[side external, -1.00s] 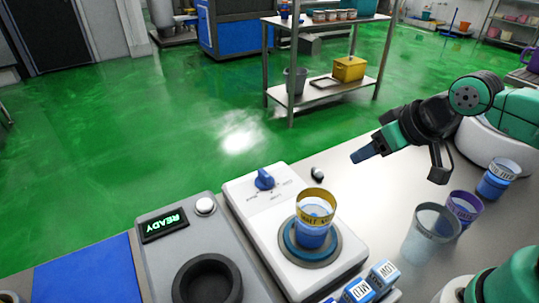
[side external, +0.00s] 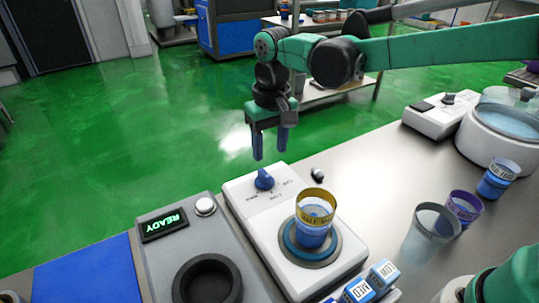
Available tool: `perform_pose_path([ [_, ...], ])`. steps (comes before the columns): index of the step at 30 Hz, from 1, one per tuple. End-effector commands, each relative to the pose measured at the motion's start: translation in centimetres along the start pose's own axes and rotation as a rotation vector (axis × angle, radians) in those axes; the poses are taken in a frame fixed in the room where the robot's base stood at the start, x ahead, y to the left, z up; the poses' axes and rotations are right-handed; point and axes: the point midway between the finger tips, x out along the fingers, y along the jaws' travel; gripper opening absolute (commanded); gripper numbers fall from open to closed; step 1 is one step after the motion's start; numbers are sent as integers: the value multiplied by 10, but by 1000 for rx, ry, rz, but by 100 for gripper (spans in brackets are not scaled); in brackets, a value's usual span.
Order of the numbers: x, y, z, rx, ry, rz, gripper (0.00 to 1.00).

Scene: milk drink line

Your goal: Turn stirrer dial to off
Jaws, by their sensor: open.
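The stirrer (side external: 283,268) is a white box with a blue dial (side external: 264,180) at its far end and a round blue plate near its front. The markings around the dial are too small to read surely. A clear cup (side external: 314,222) with a yellow printed band and blue liquid stands on the plate. My gripper (side external: 270,155) points down, its two blue fingers apart and empty. In the picture it is just above the dial, not touching it.
A grey unit with a READY display (side external: 164,224) stands left of the stirrer. Cups (side external: 433,232) stand on the counter to the right. Blue labelled blocks (side external: 358,290) lie in front. A small dark knob-like piece (side external: 317,175) lies right of the dial.

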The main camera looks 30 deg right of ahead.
Motion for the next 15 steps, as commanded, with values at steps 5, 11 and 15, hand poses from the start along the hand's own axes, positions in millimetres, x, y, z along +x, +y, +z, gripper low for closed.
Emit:
perform_pose_path([
  [5, 12, -7, -4, -1, -29, 9, 49],
  [11, 38, -7, -2, 0, -29, 9, 49],
  [15, 55, -7, -2, 0, -28, 9, 49],
])
